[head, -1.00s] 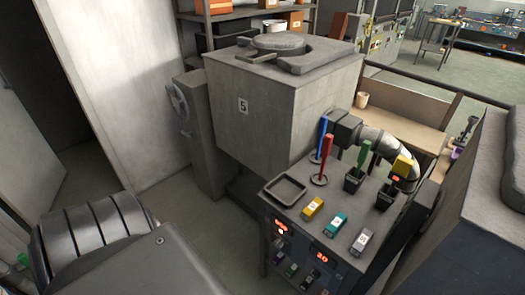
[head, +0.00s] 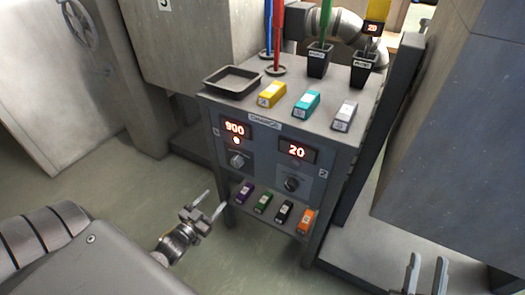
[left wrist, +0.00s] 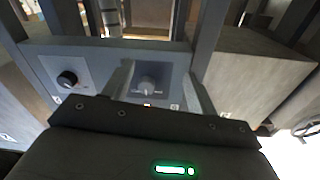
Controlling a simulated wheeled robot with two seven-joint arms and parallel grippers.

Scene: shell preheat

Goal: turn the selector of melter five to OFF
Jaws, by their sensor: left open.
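The grey melter (head: 200,40) stands at the back, its number cut by the top edge of the head view. Its control stand has two selectors: a silver knob (head: 237,160) below the red 900 display and a dark knob (head: 291,184) below the 20 display. My left gripper (head: 209,203) is open and empty, in front of the stand and lower left of the silver knob. In the left wrist view the silver knob (left wrist: 147,88) shows between the fingers, apart from them; the dark knob (left wrist: 67,78) is left. My right gripper (head: 427,270) is open and empty.
A lower shelf of the stand carries several coloured blocks (head: 263,203). On top are a black tray (head: 232,81), coloured blocks (head: 307,103) and upright tools in holders. A large grey cabinet (head: 450,140) stands right. The floor (head: 130,200) left of the stand is clear.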

